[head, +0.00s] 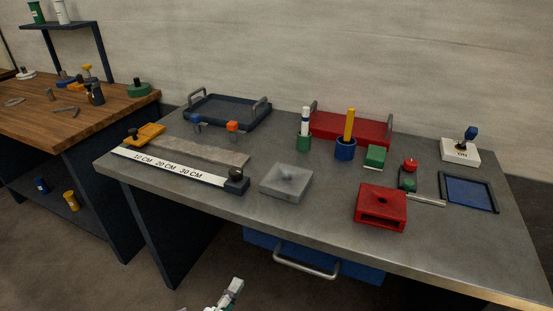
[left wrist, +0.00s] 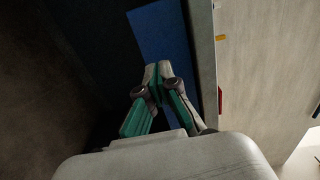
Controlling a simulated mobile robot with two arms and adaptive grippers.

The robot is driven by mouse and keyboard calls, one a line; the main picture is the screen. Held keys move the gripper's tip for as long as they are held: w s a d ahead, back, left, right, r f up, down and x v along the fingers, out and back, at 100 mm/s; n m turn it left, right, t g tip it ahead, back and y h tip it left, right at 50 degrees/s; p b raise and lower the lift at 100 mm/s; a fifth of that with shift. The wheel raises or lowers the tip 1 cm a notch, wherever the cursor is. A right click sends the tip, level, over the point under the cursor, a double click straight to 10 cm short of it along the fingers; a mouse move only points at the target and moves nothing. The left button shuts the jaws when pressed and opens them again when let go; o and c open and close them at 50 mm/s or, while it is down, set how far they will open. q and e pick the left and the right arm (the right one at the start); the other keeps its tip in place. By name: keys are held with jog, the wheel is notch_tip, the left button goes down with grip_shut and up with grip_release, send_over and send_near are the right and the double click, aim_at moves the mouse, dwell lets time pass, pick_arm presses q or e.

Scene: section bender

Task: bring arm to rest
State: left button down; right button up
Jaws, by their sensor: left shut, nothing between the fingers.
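My left gripper (head: 232,289) shows at the bottom of the head view, in front of and below the table's front edge, apart from everything on it. In the left wrist view its two green-and-grey fingers (left wrist: 158,72) meet at the tips with nothing between them. My right gripper is in neither view.
The grey table (head: 225,207) carries a ruler stop (head: 180,167), a grey block (head: 286,181), a red box (head: 381,207), a blue tray (head: 228,112) and cups. A blue drawer (head: 345,268) with a handle (head: 305,266) hangs under its front. A wooden bench (head: 95,115) stands left.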

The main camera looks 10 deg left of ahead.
pick_arm(q)
jog(key=s+a+f+n+g+y+p, duration=0.15)
jog(key=s+f+n+g, duration=0.3)
jog(key=f, duration=0.85)
jog(key=s+a+f+n+g+y+p, duration=0.1)
jog(key=s+a+f+n+g, duration=0.3)
jog(key=f, duration=0.9)
jog(key=s+f+n+g, duration=0.2)
jog(key=s+f+n, duration=0.1)
jog(key=s, duration=0.6)
jog(key=s+a+f+n+g+y+p, duration=0.1)
jog(key=s+f+n+g, duration=0.2)
jog(key=s+f, duration=0.3)
jog(key=s+a+f+n+g+y, duration=0.1)
jog(key=s+f+n+g, duration=0.2)
jog(key=s, duration=1)
jog(key=shift+s+a+f+n+p, duration=0.25)
jog(key=shift+s+f+n+p, duration=0.2)
jog(key=shift+f, duration=0.35)
